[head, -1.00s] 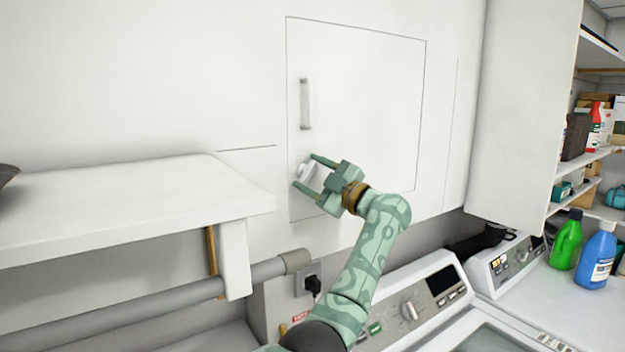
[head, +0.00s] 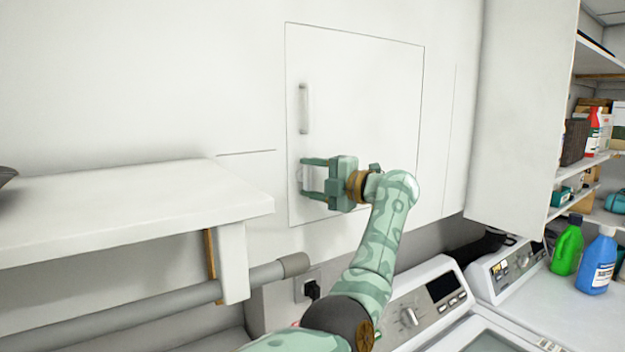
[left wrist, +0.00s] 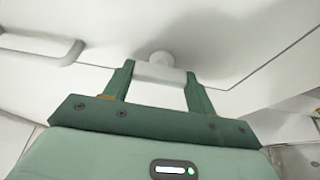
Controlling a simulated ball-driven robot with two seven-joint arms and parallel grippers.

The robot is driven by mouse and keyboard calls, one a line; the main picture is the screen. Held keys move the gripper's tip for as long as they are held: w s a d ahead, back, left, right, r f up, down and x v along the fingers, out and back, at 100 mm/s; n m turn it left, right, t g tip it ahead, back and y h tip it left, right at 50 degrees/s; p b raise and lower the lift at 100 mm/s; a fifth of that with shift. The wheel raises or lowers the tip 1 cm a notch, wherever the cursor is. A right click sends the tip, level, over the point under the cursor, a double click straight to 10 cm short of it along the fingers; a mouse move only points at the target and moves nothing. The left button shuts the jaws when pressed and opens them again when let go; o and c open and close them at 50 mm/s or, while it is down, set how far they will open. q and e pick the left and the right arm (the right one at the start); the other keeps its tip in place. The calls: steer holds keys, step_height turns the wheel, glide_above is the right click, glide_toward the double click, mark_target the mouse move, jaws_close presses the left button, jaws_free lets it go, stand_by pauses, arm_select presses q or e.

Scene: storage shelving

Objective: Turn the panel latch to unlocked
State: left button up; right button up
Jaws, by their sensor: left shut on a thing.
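The white panel (head: 375,110) is a flat square door outlined in the wall, and it sits closed. Its small white latch (left wrist: 160,72) is near the panel's lower left, below a vertical bar handle (head: 304,108). My left gripper (head: 306,177) reaches in from the right with one finger above the latch and one below. In the left wrist view the green fingers clasp the latch's white block, with a round white base behind it. The fingers hide part of the latch in the head view. My right gripper is not in view.
A white shelf (head: 120,205) juts out at the left, with a grey pipe (head: 150,310) under it. A washing machine (head: 425,300) stands below the panel. At the right are a green bottle (head: 567,248), a blue bottle (head: 598,262) and open shelving.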

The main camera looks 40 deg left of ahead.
arm_select(q)
steer(key=shift+f, duration=0.1)
stand_by(0.4)
steer(key=o, duration=1)
steer(key=shift+a, duration=0.1)
steer(key=shift+d, duration=0.5)
steer(key=shift+w+d+b, duration=0.3)
steer(key=shift+d+b, duration=0.1)
steer(key=shift+d, duration=2.15)
steer(key=shift+w+d+b, duration=0.25)
steer(key=shift+d+b, duration=0.1)
steer(key=shift+d, duration=2.2)
steer(key=shift+w+d+b, duration=0.3)
steer(key=shift+d+b, duration=0.1)
steer(key=shift+d, duration=2.15)
